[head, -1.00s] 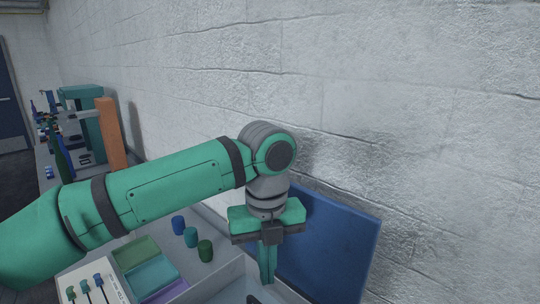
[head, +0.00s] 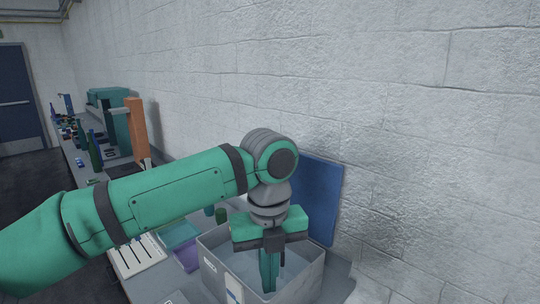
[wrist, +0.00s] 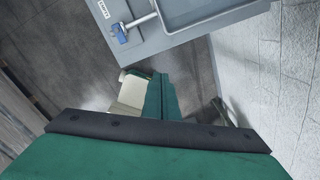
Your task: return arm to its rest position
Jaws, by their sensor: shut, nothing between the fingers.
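My green arm reaches across the head view from the lower left, with the grey wrist joint at the middle. My gripper (head: 269,272) points downward with its two green fingers together and nothing between them. In the head view it overlaps the grey open bin (head: 308,281); I cannot tell its height above the bin. The closed fingers also show in the wrist view (wrist: 161,97).
A blue panel (head: 318,199) leans on the white block wall (head: 400,120). A bench carries a white tray (head: 138,256), teal and purple trays, an orange post (head: 138,128) and bottles further back. In the wrist view a blue-ended tool (wrist: 120,32) lies on a grey surface.

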